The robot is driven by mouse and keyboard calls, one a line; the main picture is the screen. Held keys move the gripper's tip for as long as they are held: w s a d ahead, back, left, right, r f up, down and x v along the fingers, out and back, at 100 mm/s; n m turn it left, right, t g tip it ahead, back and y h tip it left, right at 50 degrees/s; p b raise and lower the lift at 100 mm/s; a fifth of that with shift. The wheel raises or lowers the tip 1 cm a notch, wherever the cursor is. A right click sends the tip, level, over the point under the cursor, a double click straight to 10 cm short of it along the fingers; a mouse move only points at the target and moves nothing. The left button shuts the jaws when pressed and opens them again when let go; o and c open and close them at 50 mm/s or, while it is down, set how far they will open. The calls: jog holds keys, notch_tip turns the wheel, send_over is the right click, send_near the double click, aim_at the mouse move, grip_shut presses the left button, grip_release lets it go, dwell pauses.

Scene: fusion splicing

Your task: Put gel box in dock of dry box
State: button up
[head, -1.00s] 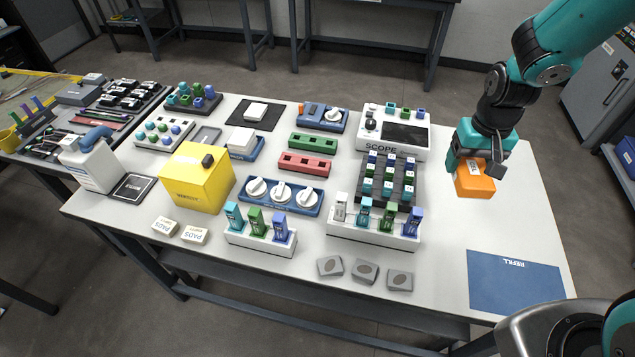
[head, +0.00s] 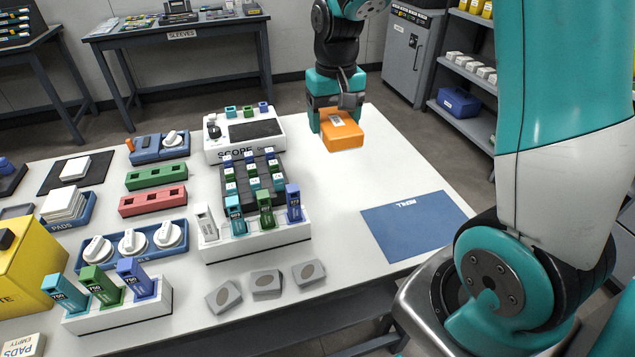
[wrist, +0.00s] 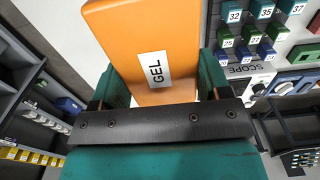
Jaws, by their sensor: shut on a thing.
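My gripper (head: 337,108) is shut on the orange gel box (head: 343,137) near the far right edge of the white table. In the wrist view the gel box (wrist: 150,38) sits between the two fingers, its white GEL label facing the camera. In the head view the box appears held above the tabletop, but its exact height is hard to judge. I cannot make out a dry box or its dock for certain in these views.
A white SCOPE unit (head: 214,152) and racks of coloured cartridges stand left of the gripper. A blue mat (head: 415,225) lies at the table's right front. A grey cabinet (head: 408,58) and shelves (head: 462,118) with a blue case (head: 459,103) stand behind. Bare tabletop separates gripper and mat.

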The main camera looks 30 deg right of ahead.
aim_at(331, 193)
notch_tip(331, 193, down, 16)
jog(key=shift+f+b, duration=0.2)
jog(key=shift+b, duration=0.3)
jog(key=shift+f, duration=0.2)
jog(key=o, duration=1)
jog(key=shift+r, duration=0.1)
